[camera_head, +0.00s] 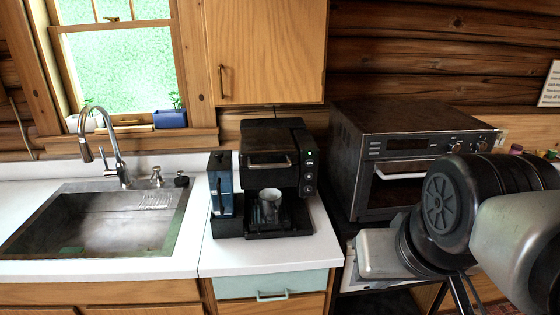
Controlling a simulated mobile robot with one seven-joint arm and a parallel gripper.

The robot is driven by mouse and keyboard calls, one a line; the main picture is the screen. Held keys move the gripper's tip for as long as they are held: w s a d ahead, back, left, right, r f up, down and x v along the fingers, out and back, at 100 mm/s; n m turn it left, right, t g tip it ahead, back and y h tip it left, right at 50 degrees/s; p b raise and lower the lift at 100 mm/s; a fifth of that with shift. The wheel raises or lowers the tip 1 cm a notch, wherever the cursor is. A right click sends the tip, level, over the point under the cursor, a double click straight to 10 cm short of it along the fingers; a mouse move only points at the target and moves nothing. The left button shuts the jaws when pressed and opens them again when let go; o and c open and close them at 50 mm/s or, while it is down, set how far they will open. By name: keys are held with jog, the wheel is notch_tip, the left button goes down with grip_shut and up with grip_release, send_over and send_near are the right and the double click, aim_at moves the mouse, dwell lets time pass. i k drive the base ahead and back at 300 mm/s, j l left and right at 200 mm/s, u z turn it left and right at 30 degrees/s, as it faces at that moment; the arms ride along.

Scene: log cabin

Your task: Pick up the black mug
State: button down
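A small mug (270,207) stands upright on the drip tray of the black coffee machine (275,139). It looks dark grey with pale glints rather than plain black. Its handle side is hard to make out. My arm is at the lower right, in front of the oven and to the right of the mug, well apart from it. My gripper's fingers cannot be made out there, and no finger touches the mug.
The coffee machine's blue water tank (221,184) is left of the mug. A dark countertop oven (345,150) stands to the right. A sink (95,222) with a tall faucet (117,150) is at left. The white counter (270,262) is clear in front of the machine.

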aim_at(271, 197)
jog(key=z, duration=1.25)
jog(key=u, duration=1.75)
jog(key=i+j+z, duration=0.1)
jog(key=i, duration=0.3)
jog(key=i+j+z, duration=0.15)
jog(key=i, duration=0.25)
